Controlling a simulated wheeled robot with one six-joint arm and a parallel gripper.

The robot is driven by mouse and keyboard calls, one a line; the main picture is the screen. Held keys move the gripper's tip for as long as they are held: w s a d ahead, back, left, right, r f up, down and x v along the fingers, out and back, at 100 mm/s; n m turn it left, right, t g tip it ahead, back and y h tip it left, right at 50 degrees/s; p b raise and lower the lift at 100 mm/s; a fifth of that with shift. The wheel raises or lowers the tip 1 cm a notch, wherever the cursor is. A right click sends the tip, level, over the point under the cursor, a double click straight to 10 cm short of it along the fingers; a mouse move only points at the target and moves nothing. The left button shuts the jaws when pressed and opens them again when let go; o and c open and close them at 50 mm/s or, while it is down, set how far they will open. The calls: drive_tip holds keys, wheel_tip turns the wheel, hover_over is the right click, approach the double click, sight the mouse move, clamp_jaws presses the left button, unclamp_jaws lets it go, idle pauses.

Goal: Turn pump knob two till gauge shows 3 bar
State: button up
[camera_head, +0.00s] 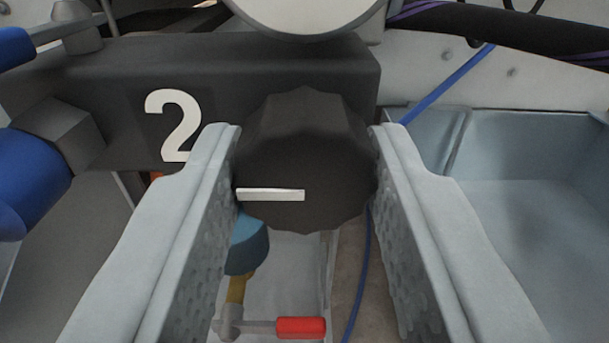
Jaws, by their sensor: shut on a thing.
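The black pump knob (310,150) is in the middle of the view, on the front of a dark block (100,120) marked with a white "2". Its white pointer line (270,195) lies level and points left. My gripper (304,150) has one grey finger on each side of the knob and is shut on it. Above the knob, the lower rim of a round, pale gauge (305,20) shows; its face and needle are cut off or cannot be read.
Blue fittings (25,180) stand at the left edge. A valve with a red handle (300,327) is below the knob. A pale blue-grey tray (540,190) is at the right. A blue hose (445,88) and a dark cable (500,28) run at the upper right.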

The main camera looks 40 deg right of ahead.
drive_tip(key=o, duration=1)
drive_tip(key=shift+c, duration=0.2)
drive_tip(key=shift+s+a, duration=0.1)
drive_tip(key=v, duration=1.7)
drive_tip(key=shift+r, duration=0.1)
